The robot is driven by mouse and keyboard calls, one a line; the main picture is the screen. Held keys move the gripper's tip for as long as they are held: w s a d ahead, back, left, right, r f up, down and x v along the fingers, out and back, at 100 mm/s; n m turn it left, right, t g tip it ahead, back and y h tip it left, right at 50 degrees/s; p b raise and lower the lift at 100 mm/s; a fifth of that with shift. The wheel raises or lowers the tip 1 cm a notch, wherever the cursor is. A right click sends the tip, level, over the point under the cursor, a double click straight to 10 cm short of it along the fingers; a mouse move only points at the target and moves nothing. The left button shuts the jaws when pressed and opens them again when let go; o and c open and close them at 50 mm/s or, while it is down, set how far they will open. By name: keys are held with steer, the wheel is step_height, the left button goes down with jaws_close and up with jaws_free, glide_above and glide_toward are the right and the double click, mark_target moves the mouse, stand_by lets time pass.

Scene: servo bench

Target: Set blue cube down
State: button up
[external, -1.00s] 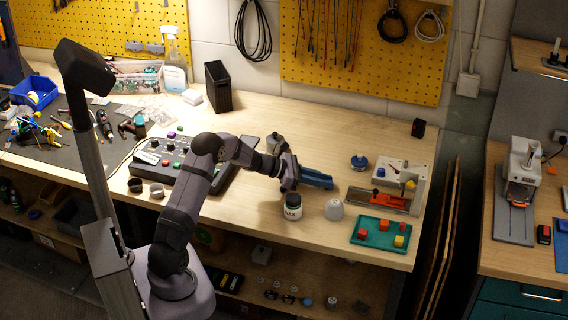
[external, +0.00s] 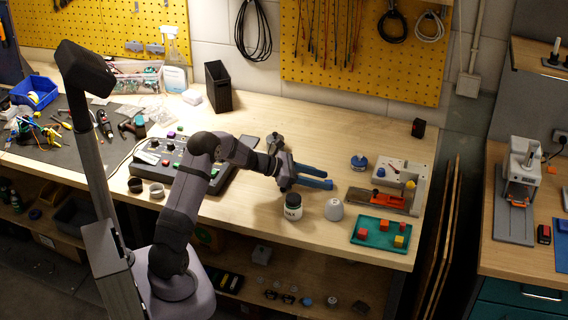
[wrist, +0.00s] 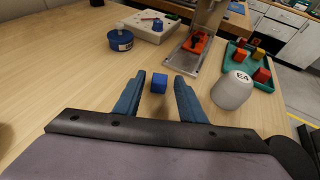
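The blue cube (wrist: 159,83) shows in the wrist view between my gripper's two blue fingers, with gaps on both sides. It appears to rest on the wooden bench, touching neither finger. My gripper (wrist: 159,80) is open around it.
A dark jar (external: 292,207) stands close by. A blue round piece (external: 358,162), an orange-and-metal fixture (external: 380,201) and a teal tray (external: 366,246) with red and yellow cubes lie beyond.

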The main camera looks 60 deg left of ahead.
steer(key=b+v, duration=0.2)
steer(key=v, duration=0.8)
steer(key=shift+s, duration=0.3)
